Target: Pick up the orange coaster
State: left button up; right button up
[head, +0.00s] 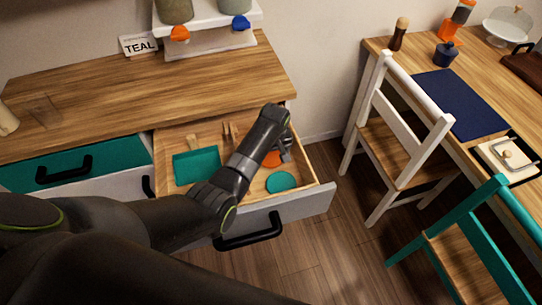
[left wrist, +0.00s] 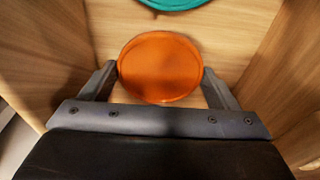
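The orange coaster (left wrist: 160,68) is a round flat disc in the open drawer. In the head view the coaster (head: 271,160) is partly hidden by my left gripper. My left gripper (head: 285,150) reaches down into the right part of the drawer. In the left wrist view the two fingers of my left gripper (left wrist: 160,74) lie on opposite sides of the coaster, their tips right at its left and right edges. I cannot tell whether they press on it. My right gripper is not in view.
A teal coaster (head: 281,182) lies nearer the drawer front, close to the orange one. The drawer (head: 318,190) also holds a teal tray (head: 196,166) and wooden utensils (head: 230,132). Its walls stand close around my gripper. A white chair (head: 405,125) stands to the right.

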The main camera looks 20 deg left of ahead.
pick_arm(q)
jog(key=shift+c, duration=1.1)
jog(key=shift+r, duration=0.1)
